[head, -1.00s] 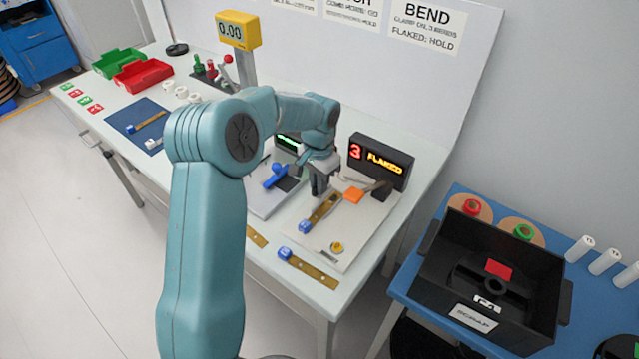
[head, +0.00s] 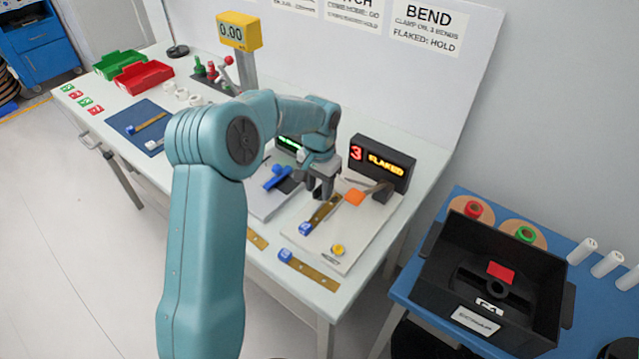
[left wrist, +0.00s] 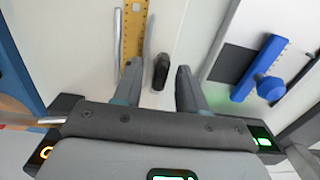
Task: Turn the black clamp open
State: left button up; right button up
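The black clamp (left wrist: 161,71) shows in the left wrist view as a small dark upright handle, seen from above. My left gripper (left wrist: 158,77) is open, with one finger on each side of the clamp and a gap on both sides. I cannot tell whether the fingertips reach down to its height. In the head view my left gripper (head: 319,190) is over the bend station's white board (head: 345,252), and the clamp cannot be made out there. A brass strip (head: 323,212) with a blue end lies just below the gripper. My right gripper is not in view.
A display reading "3 FLAKED" (head: 381,163) and an orange piece (head: 354,196) are close to the gripper's right. A blue handle (left wrist: 262,70) stands on the neighbouring station. A black scrap bin (head: 455,328) is on the blue table at right.

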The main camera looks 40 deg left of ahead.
aim_at(319, 188)
pick_arm(q)
jog(key=shift+w+r, duration=0.1)
jog(key=shift+r, duration=0.1)
jog(key=shift+r, duration=0.35)
notch_tip(319, 188, up, 15)
jog(key=p, duration=0.1)
jog(key=shift+r, duration=0.2)
